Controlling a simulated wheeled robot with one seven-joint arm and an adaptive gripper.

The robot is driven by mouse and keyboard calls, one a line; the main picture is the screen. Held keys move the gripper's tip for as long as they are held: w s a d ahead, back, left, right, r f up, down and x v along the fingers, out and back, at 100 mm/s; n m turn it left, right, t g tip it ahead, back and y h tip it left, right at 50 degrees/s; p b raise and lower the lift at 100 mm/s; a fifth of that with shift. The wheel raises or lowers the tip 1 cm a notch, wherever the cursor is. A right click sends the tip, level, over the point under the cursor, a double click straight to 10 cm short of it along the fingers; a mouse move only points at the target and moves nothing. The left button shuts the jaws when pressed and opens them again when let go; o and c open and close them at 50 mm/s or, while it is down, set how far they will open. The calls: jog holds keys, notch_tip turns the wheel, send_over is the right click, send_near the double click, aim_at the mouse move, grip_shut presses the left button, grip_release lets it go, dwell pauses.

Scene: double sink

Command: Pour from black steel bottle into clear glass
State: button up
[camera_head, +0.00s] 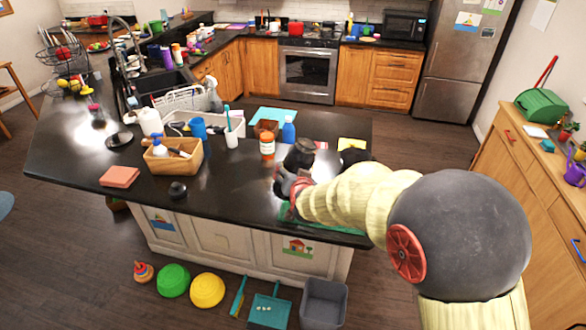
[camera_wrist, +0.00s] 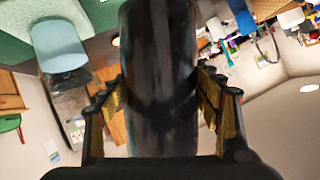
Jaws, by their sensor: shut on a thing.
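My gripper (camera_wrist: 165,105) is shut on the black steel bottle (camera_wrist: 160,75), a dark shiny cylinder that runs up the middle of the wrist view between the two fingers. In the head view my gripper (camera_head: 290,184) is over the near right part of the dark counter, largely hidden by my own arm. A dark rounded shape (camera_head: 300,155) shows just beyond it; I cannot tell whether it is part of the bottle. I cannot make out the clear glass for certain in either view.
A green mat (camera_head: 345,226) lies under my arm at the counter's front edge. An orange-labelled jar (camera_head: 267,146), a blue bottle (camera_head: 289,130) and a white cup (camera_head: 232,140) stand farther back. A wooden caddy (camera_head: 174,160) is to the left. The counter between the caddy and my gripper is mostly clear.

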jog(key=shift+r+p, duration=0.55)
jog(key=shift+p, duration=0.65)
jog(key=n+p, duration=0.1)
jog(key=p, duration=0.2)
jog(key=shift+r+h, duration=0.35)
jog(key=shift+h, duration=0.05)
jog(key=n+h+p, duration=0.1)
jog(key=p, duration=0.2)
jog(key=shift+r+n+t+p, duration=0.3)
jog(key=shift+r+p, duration=0.05)
jog(key=shift+r, duration=0.05)
jog(key=shift+f, duration=0.1)
